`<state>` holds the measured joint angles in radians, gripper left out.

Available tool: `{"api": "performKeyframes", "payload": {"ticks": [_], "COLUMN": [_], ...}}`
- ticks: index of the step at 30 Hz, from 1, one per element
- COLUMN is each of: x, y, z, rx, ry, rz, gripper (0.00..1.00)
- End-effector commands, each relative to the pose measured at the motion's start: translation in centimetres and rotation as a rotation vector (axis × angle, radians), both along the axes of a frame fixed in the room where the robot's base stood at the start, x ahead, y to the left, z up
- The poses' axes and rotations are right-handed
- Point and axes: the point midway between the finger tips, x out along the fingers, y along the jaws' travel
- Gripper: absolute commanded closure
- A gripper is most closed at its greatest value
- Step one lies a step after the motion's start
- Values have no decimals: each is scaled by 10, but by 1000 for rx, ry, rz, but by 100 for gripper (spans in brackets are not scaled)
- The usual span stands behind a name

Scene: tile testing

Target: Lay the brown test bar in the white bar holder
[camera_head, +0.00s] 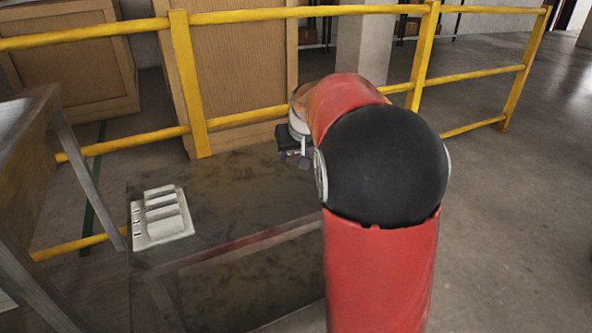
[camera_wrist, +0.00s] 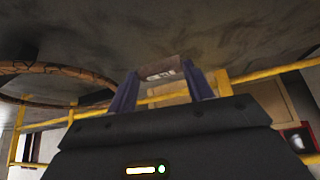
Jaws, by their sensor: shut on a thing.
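The white bar holder (camera_head: 163,231) sits at the left of the dark table in the head view, with several raised white ribs. My gripper (camera_head: 297,158) is to the right of the holder and apart from it, partly hidden behind my arm. In the wrist view, the two bluish fingers of my gripper (camera_wrist: 165,77) are shut on the brown test bar (camera_wrist: 156,70), which spans between the fingertips and has small pale marks on it. The bar cannot be made out clearly in the head view.
The dark table top (camera_head: 240,190) is clear between the holder and my gripper. A yellow railing (camera_head: 235,117) runs behind the table, with wooden crates (camera_head: 240,60) beyond it. A grey-brown table (camera_head: 30,130) stands at the left. A brown curved rim (camera_wrist: 50,68) shows in the wrist view.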

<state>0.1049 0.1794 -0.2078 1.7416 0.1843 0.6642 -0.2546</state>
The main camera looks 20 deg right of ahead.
Motion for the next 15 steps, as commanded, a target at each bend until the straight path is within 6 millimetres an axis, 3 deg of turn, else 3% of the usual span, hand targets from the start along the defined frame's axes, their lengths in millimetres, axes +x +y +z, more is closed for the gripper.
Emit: {"api": "performKeyframes", "payload": {"ticks": [12,15], "x": [0,0], "y": [0,0], "z": [-50,-54], "rx": [1,1], "ry": [1,-1], "rz": [1,0], "gripper": [70,70]}}
